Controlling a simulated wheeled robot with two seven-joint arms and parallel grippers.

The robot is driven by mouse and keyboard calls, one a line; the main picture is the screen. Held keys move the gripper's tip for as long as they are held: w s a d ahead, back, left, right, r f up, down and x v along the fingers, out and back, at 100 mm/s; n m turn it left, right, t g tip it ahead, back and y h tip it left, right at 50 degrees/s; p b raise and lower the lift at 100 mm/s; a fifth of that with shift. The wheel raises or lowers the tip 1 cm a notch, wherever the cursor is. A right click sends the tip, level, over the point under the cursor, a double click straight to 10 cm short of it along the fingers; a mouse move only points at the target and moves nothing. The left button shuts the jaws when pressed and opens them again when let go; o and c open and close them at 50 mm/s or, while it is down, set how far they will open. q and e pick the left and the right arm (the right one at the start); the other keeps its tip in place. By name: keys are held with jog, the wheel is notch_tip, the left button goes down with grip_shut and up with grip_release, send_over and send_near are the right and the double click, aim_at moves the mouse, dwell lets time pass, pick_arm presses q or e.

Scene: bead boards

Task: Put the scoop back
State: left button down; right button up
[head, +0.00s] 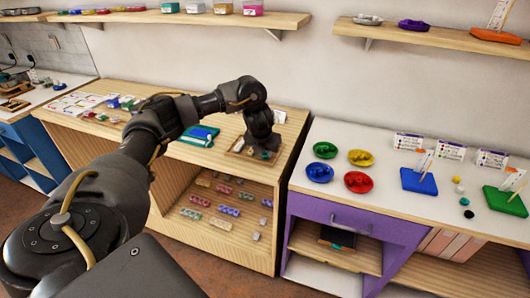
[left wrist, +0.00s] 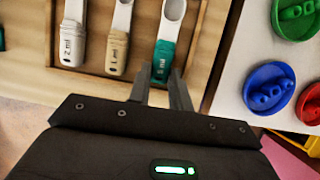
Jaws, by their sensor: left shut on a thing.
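The scoop with the teal handle (left wrist: 164,62) is in the left wrist view, its pale ring end pointing up the picture. The fingertips of my left gripper (left wrist: 160,90) are at the lower end of its handle and shut on it. The scoop is at the right side of a wooden tray (left wrist: 98,70), in line with a tan-handled scoop (left wrist: 115,50) and a white scoop (left wrist: 72,35). I cannot tell whether the teal scoop touches the tray floor. In the head view my left gripper (head: 262,147) is over the tray, which is mostly hidden behind it. My right gripper is not in view.
Right of the wooden bench, a white counter (head: 385,205) holds coloured dishes, including a blue dish (head: 320,172), and boards with cards. A teal-and-blue stack (head: 200,135) is left of the tray. Wall shelves (head: 430,35) are above.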

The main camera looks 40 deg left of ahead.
pick_arm(q)
jog(key=c, duration=1.6)
grip_release()
jog(key=shift+f, duration=0.1)
jog(key=shift+o, duration=0.2)
jog(key=p+v, duration=0.5)
jog(key=v, duration=0.7)
